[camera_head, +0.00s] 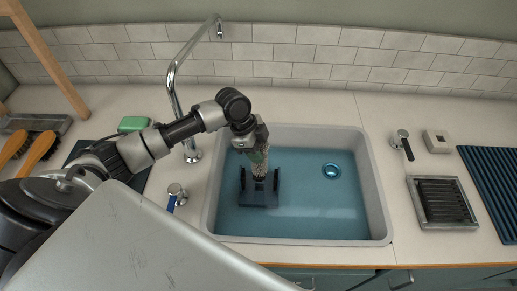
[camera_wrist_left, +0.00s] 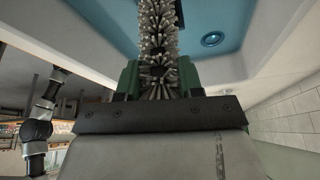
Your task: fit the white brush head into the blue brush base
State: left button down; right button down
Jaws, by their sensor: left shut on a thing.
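My left gripper (camera_head: 258,142) reaches over the sink and is shut on the white brush head (camera_head: 259,164), a greyish-white bristly cylinder hanging roughly upright below it. In the left wrist view the bristles of the brush head (camera_wrist_left: 158,40) run up from between the green fingers of the left gripper (camera_wrist_left: 157,82). The dark blue brush base (camera_head: 258,197) stands in the sink directly below, with uprights at either side. The brush head's lower end shows near the middle of the base; I cannot tell whether it touches. My right gripper does not show.
The grey sink (camera_head: 377,205) has a blue floor and a round drain (camera_head: 331,171). A tall faucet (camera_head: 175,75) rises behind its left side. A green sponge (camera_head: 133,124) and wooden-handled brushes (camera_head: 38,152) lie left. A soap tray (camera_head: 441,201) and blue mat (camera_head: 492,178) lie right.

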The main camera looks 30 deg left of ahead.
pick_arm(q)
notch_tip(320, 180, down, 3)
jog(key=shift+r+b, duration=0.15)
jog(key=shift+b, duration=0.8)
jog(key=shift+f+b, duration=0.45)
jog(key=shift+f, duration=0.6)
jog(key=shift+r+p, duration=0.1)
jog(key=shift+p, duration=0.25)
jog(key=shift+f+p, duration=0.2)
jog(key=shift+p, duration=0.3)
dwell(0.5)
jog(key=shift+f, duration=1.3)
dwell(2.1)
jog(key=c, duration=0.6)
grip_release()
jog(key=shift+c, duration=0.2)
